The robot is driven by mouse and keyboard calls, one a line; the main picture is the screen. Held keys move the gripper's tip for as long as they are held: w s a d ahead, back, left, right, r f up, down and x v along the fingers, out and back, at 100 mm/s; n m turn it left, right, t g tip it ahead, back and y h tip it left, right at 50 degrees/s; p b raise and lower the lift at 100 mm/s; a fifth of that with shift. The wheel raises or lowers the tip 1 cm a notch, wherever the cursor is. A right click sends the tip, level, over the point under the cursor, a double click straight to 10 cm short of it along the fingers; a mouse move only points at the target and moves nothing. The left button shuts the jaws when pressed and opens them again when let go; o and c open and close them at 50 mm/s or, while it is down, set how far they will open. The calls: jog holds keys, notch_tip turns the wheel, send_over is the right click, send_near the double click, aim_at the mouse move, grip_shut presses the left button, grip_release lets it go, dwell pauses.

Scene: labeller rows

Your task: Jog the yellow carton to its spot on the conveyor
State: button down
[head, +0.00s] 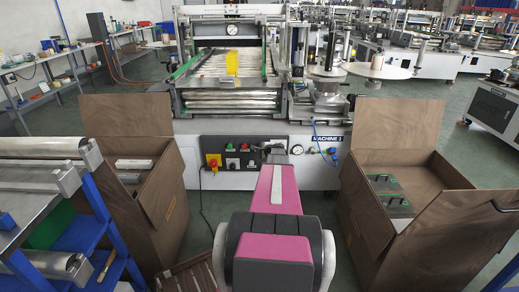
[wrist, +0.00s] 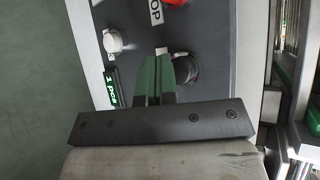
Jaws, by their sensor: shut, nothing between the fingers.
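The yellow carton (head: 233,62) stands on the roller conveyor (head: 205,68) of the labelling machine, between its side rails. My gripper (head: 268,152) is in front of the machine's control panel (head: 205,143), well below the carton. In the wrist view my green fingers (wrist: 157,62) are together and empty. Their tips are close to a black round control (wrist: 187,68), which they partly cover; I cannot tell whether they touch it. A white knob (wrist: 113,41), a green "1 pcs" label (wrist: 110,87) and part of a red button (wrist: 172,2) show nearby. The carton is not in the wrist view.
An open brown box (head: 160,200) stands to the left of my arm, another (head: 385,225) to the right. A red and yellow stop switch (head: 212,161) is at the panel's left. A blue-framed roller table (head: 40,170) is at the left front.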

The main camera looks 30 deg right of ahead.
jog(key=shift+w+d, duration=0.2)
jog(key=shift+w, duration=0.1)
jog(key=shift+w+d, duration=0.25)
jog(key=shift+w, duration=0.15)
dwell(0.9)
dwell(0.6)
jog(key=shift+s+a, duration=0.5)
jog(key=shift+s, duration=0.3)
jog(key=s+a, duration=0.1)
jog(key=s, duration=0.2)
jog(key=s+a, duration=0.1)
jog(key=shift+s+a, duration=0.15)
jog(key=shift+a, duration=0.15)
dwell(0.9)
